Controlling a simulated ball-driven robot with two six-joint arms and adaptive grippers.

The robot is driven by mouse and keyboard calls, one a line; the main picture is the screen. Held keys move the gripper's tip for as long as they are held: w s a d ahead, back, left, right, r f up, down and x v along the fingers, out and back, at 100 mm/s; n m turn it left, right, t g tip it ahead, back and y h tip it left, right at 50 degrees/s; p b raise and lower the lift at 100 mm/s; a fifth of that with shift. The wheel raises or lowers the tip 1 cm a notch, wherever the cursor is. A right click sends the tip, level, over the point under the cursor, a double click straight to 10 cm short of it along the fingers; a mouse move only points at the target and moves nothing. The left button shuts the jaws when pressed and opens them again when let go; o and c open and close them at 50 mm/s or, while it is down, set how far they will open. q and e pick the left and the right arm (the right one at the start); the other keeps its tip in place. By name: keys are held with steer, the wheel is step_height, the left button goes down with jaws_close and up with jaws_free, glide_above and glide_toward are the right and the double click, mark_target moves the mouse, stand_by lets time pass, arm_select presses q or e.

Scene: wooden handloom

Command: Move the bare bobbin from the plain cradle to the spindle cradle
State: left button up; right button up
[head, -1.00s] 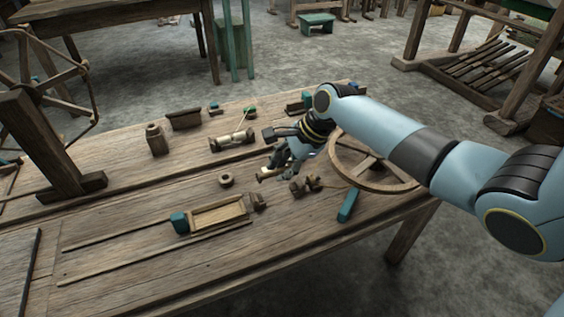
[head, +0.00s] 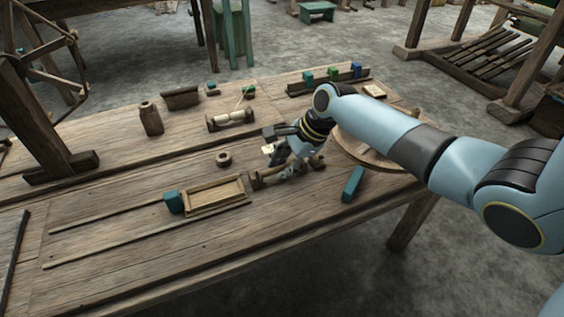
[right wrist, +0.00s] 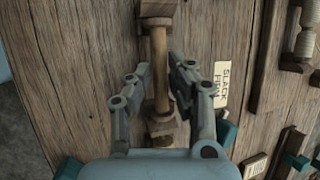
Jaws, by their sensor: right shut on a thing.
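The bare bobbin (right wrist: 159,75) is a slim wooden rod with wider ends. In the right wrist view it runs between the two fingers of my right gripper (right wrist: 161,85), which is shut on it. Wooden end blocks of a cradle (right wrist: 157,9) show at the bobbin's ends; I cannot tell whether it rests in them. In the head view my right gripper (head: 284,166) is low over this wooden cradle (head: 258,180), partly hiding it. Another cradle (head: 212,125) farther back holds a pale wound bobbin (head: 232,117). My left gripper is not in view.
A wooden tray (head: 215,211) with a teal block (head: 174,202) lies left of the gripper. A rack with coloured blocks (head: 330,80) stands behind. The front left tabletop is mostly clear.

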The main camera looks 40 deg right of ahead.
steer(key=o, duration=0.8)
steer(key=shift+o, duration=0.2)
steer(key=v, duration=1.2)
